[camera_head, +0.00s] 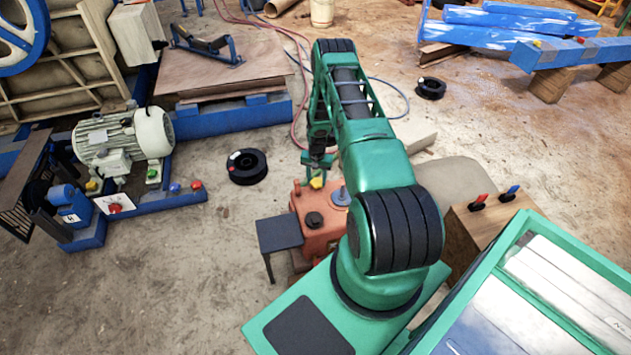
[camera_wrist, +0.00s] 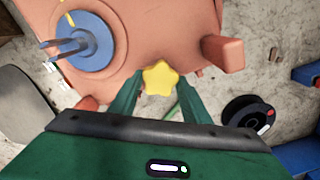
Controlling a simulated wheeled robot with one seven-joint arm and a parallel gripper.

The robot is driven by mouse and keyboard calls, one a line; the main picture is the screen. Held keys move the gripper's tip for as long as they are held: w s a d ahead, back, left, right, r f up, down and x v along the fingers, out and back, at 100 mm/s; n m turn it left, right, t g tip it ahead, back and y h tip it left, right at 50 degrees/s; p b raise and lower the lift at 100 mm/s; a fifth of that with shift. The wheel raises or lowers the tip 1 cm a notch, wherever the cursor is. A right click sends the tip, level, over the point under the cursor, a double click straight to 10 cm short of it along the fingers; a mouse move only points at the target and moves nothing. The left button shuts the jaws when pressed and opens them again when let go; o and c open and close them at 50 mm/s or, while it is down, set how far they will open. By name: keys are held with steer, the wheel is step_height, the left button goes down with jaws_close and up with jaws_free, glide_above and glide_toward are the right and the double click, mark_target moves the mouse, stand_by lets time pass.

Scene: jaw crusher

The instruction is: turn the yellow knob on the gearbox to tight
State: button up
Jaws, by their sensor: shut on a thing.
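The gearbox (camera_head: 318,232) is an orange-red housing beside my green base in the head view; it also fills the top of the wrist view (camera_wrist: 150,22). The yellow knob (camera_wrist: 161,78) is star-shaped and sits at the housing's edge. It also shows small in the head view (camera_head: 317,183). My gripper (camera_wrist: 160,88) is at the knob, one green finger on each side, shut on it. In the head view my gripper (camera_head: 318,170) reaches down onto the knob from above. Any tight mark near the knob cannot be made out.
A blue disc with a grey handle (camera_wrist: 80,40) stands on the housing beside the knob. A black spool (camera_head: 247,166) lies on the floor to the left. A dark grey plate (camera_head: 279,233) is beside the gearbox. A motor (camera_head: 123,140) stands farther left. Floor between is clear.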

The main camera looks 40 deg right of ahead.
mark_target(316, 181)
steer(key=o, duration=1)
steer(key=shift+w, duration=0.1)
steer(key=shift+o, duration=0.2)
step_height(316, 181, up, 11)
steer(key=shift+f, duration=0.1)
